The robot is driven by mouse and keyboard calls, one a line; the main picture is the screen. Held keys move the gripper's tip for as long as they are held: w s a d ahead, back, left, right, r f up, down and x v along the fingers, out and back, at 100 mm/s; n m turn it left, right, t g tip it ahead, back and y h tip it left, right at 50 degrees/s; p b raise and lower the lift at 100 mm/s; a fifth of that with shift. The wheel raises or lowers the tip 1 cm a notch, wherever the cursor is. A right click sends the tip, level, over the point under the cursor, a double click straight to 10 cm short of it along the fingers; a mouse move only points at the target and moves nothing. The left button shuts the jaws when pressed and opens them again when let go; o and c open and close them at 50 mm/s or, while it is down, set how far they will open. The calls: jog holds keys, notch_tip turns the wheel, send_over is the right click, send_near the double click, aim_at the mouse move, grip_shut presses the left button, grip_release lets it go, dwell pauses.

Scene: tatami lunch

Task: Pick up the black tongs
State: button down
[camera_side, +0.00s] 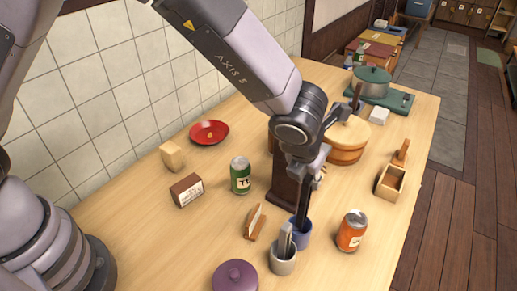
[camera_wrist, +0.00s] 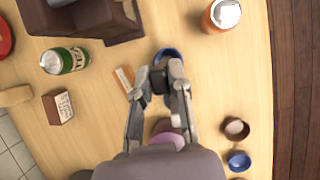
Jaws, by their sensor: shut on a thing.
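The black tongs (camera_side: 303,208) stand upright, a dark narrow shape with the lower end inside a blue cup (camera_side: 299,235). My gripper (camera_side: 303,182) is directly above that cup and shut on the upper part of the tongs. In the wrist view, my gripper's fingers (camera_wrist: 168,80) close together over the blue cup (camera_wrist: 167,54), whose rim shows behind them. The tongs are mostly hidden by the fingers there.
A grey cup (camera_side: 283,262) with a grey utensil stands close beside the blue cup. An orange can (camera_side: 351,231), green can (camera_side: 240,176), small wooden stand (camera_side: 255,222), dark brown box (camera_side: 284,190) and purple lid (camera_side: 235,278) surround it. A round wooden tub (camera_side: 345,150) is behind.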

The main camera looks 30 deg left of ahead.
jog(key=shift+r, duration=1.85)
jog(key=shift+a, duration=0.1)
